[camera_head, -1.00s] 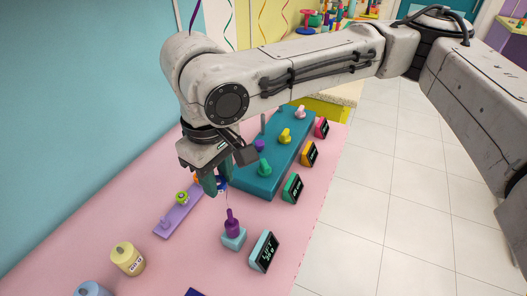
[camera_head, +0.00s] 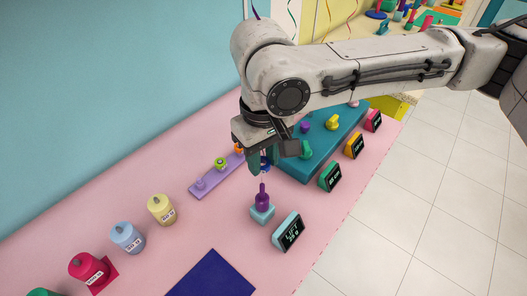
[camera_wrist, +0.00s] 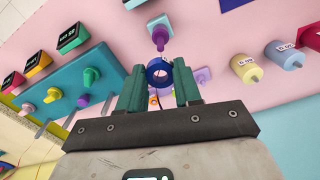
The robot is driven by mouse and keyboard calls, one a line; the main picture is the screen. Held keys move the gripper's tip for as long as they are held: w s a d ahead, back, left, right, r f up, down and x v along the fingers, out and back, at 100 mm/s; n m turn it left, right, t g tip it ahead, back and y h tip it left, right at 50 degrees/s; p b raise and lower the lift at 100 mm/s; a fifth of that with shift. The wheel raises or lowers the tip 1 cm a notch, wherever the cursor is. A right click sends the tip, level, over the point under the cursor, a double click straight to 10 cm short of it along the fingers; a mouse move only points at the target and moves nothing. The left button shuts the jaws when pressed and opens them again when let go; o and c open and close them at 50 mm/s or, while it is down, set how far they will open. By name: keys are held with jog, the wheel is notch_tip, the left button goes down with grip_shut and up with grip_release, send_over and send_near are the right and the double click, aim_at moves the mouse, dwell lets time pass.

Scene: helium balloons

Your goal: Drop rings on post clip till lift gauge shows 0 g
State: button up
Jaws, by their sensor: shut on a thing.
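My gripper (camera_head: 260,165) is shut on a blue ring (camera_wrist: 159,71), its hole visible in the wrist view; the ring is partly hidden in the head view. The purple post clip (camera_head: 262,199) stands upright on a pale blue block, and also shows in the wrist view (camera_wrist: 160,38). The ring is near and above the post, apart from it. The lift gauge (camera_head: 289,232) is a dark screen right of the post; its number is too small to read surely. A lavender peg board (camera_head: 203,186) holds a green ring (camera_head: 221,163) and an orange one (camera_head: 238,148).
A teal block (camera_head: 318,160) with coloured knobs and several small displays stands behind, on the right. Yellow (camera_head: 161,209), blue (camera_head: 127,237) and red (camera_head: 88,268) labelled weights stand at the left. A navy mat (camera_head: 212,276) lies in front. The pink table between is clear.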

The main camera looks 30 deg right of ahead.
aim_at(263, 185)
jog(key=shift+f+b, duration=0.95)
jog(key=shift+f, duration=1.3)
jog(key=shift+p, duration=0.75)
jog(key=shift+f+b, duration=1.9)
jog(key=shift+f, duration=1.5)
jog(key=o, duration=1.1)
jog(key=shift+o, duration=0.2)
jog(key=shift+r, duration=0.1)
notch_tip(263, 185, up, 11)
jog(key=shift+f, duration=0.2)
